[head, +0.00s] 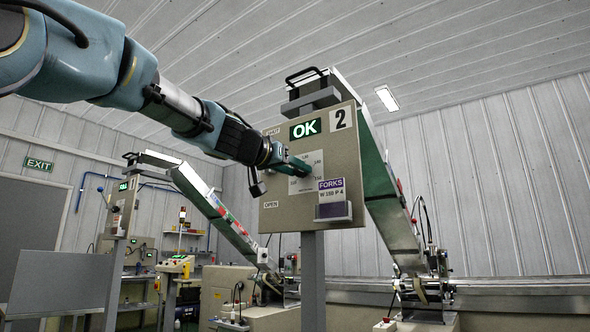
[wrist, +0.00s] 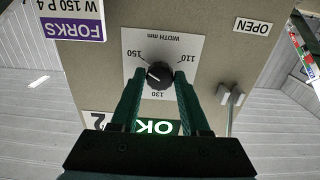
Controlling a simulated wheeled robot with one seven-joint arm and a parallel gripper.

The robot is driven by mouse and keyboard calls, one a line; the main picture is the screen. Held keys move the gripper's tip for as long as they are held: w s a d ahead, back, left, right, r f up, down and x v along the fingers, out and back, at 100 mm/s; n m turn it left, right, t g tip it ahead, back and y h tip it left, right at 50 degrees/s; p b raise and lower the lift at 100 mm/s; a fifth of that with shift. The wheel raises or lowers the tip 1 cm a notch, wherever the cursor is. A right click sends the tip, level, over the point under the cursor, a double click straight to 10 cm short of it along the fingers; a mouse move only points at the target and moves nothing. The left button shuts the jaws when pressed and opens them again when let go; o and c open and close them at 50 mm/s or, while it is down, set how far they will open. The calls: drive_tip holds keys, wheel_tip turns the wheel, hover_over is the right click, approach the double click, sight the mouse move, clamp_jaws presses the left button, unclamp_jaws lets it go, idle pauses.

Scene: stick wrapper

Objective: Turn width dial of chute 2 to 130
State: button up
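The chute 2 panel (head: 281,220) carries a black width dial (wrist: 160,75) on a white scale plate (wrist: 189,43). In the wrist view, turned upside down, 150 is upper left of the dial, 110 upper right and 130 below. The dial's white mark appears on its left side, between 150 and 130. My gripper (wrist: 159,73) is at the panel with its two green fingers on either side of the dial; narrow gaps seem to show, so it looks open around the dial. In the head view, my gripper (head: 298,163) hides the dial.
A lit OK display (head: 305,129) and a FORKS card (head: 331,190) are on the panel. A small lever (wrist: 230,95) stands beside the scale near the OPEN label (wrist: 252,26). Chute 2 (head: 390,190) slopes behind the panel. Another panel (head: 122,205) stands farther left.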

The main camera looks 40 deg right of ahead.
clamp_jaws()
drive_tip(key=shift+n, duration=0.3)
drive_tip(key=n+b, duration=0.1)
drive_tip(key=n, duration=0.3)
drive_tip(key=n+p, duration=0.2)
drive_tip(key=n, duration=1.7)
drive_tip(key=shift+r, duration=0.1)
idle(0.6)
